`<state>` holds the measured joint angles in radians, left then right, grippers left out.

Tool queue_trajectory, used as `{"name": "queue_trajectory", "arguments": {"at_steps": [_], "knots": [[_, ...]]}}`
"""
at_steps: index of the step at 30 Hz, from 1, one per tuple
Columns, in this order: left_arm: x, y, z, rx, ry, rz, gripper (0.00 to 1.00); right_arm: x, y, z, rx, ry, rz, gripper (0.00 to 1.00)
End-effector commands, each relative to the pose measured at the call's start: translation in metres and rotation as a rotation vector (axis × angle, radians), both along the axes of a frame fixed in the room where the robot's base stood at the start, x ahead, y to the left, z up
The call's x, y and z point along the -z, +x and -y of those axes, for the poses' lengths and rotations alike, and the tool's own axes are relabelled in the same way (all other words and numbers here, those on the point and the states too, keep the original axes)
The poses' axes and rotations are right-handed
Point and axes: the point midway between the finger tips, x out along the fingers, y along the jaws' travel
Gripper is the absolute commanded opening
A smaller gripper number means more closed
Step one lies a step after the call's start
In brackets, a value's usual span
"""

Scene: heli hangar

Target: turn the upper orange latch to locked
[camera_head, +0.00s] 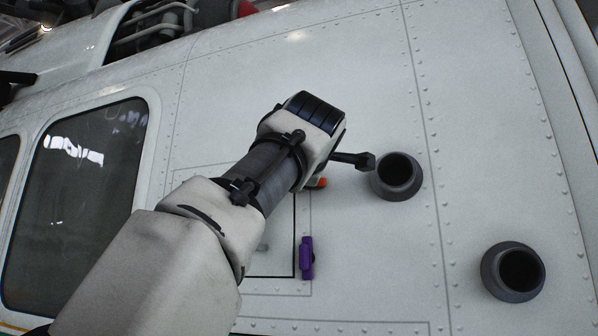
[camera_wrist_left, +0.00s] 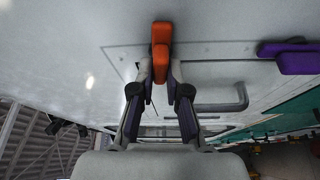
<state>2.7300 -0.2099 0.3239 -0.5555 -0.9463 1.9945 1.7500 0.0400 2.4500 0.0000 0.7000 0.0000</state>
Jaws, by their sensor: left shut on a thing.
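The orange latch (camera_wrist_left: 161,40) stands up and down in the picture in the left wrist view, at the edge of a white hatch panel (camera_wrist_left: 210,60). My left gripper (camera_wrist_left: 160,74) is shut on it, one finger on each side. In the left wrist view the purple latch (camera_wrist_left: 297,60) lies crosswise at the right. My right gripper is not in view.
Two dark round ports, an upper one (camera_head: 397,176) and a lower one (camera_head: 513,272), stick out of the white riveted hull (camera_head: 370,80) right of my arm. A dark window (camera_head: 80,200) is at the left. The hull above my wrist is clear.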

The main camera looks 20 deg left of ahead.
Motion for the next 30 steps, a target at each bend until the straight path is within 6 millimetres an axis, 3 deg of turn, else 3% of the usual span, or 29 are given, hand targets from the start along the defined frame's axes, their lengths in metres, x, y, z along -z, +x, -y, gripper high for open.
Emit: {"name": "queue_trajectory", "arguments": {"at_steps": [12, 13, 15, 30], "knots": [[0.0002, 0.0005, 0.0008, 0.002, -0.007, 0.000, 0.00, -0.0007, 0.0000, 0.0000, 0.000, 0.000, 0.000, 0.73], [0.0001, 0.0005, 0.0009, 0.002, -0.007, 0.000, 0.18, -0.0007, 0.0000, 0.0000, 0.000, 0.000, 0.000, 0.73], [0.0000, 0.0004, 0.0007, 0.002, -0.007, 0.000, 0.40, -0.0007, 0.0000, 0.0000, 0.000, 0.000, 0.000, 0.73], [0.0001, -0.0002, 0.0002, 0.001, -0.002, 0.002, 0.40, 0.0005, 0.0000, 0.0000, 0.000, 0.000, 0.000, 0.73]]}}
